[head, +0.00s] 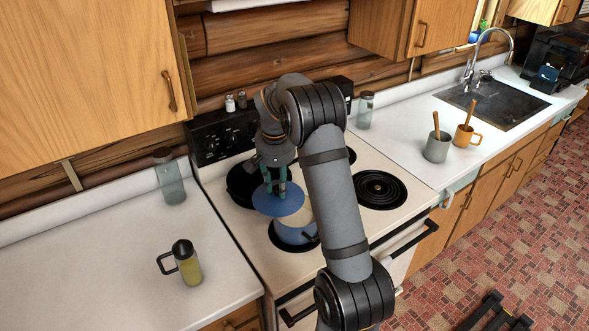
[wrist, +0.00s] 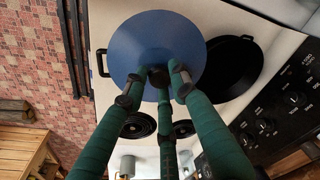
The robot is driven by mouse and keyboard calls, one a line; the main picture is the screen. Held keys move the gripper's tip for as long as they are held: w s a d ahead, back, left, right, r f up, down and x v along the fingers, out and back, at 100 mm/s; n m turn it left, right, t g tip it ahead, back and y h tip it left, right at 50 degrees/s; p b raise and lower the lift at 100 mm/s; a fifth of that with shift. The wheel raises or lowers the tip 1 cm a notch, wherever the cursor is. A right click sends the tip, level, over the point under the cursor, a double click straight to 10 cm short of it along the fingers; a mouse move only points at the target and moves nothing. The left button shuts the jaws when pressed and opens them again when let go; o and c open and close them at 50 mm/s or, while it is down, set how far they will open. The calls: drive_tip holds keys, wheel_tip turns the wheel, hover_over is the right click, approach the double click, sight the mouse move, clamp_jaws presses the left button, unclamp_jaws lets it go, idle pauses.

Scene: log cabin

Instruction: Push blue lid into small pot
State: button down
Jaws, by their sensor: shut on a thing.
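The blue lid (head: 278,200) is a flat disc held above the stove; it also shows in the wrist view (wrist: 140,45), where it fills the upper middle. My gripper (head: 277,186) is shut on the knob (wrist: 159,80) at the lid's centre, with its green fingers around it. The small pot (head: 296,229), pale with a blue lower part, stands on the front left burner, just below and to the right of the lid in the head view. The lid overlaps part of the pot's top in the head view. In the wrist view the lid hides most of the pot.
A black pan (head: 240,186) sits on the rear left burner, close behind the lid. The front right burner (head: 380,189) is bare. A yellow-filled bottle (head: 187,265) and a glass jar (head: 170,178) stand on the left counter.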

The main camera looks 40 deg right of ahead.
sight(297, 190)
drive_tip(key=shift+m, duration=0.7)
drive_tip(key=d, duration=0.6)
drive_tip(key=shift+s+d+f+p, duration=0.1)
drive_tip(key=shift+s+f+p, duration=0.2)
drive_tip(key=shift+s+p, duration=0.1)
drive_tip(key=shift+d, duration=0.1)
wheel_tip(297, 190, down, 6)
drive_tip(key=b, duration=0.5)
drive_tip(key=shift+f+b, duration=0.95)
drive_tip(key=shift+b, duration=0.4)
idle(0.5)
drive_tip(key=c, duration=1.3)
unclamp_jaws()
drive_tip(key=shift+c, duration=0.2)
drive_tip(key=shift+r, duration=0.1)
drive_tip(key=r, duration=0.4)
drive_tip(key=s+r, duration=0.1)
drive_tip(key=r, duration=0.3)
drive_tip(key=a+r, duration=0.1)
drive_tip(key=r, duration=0.3)
drive_tip(key=shift+s, duration=0.15)
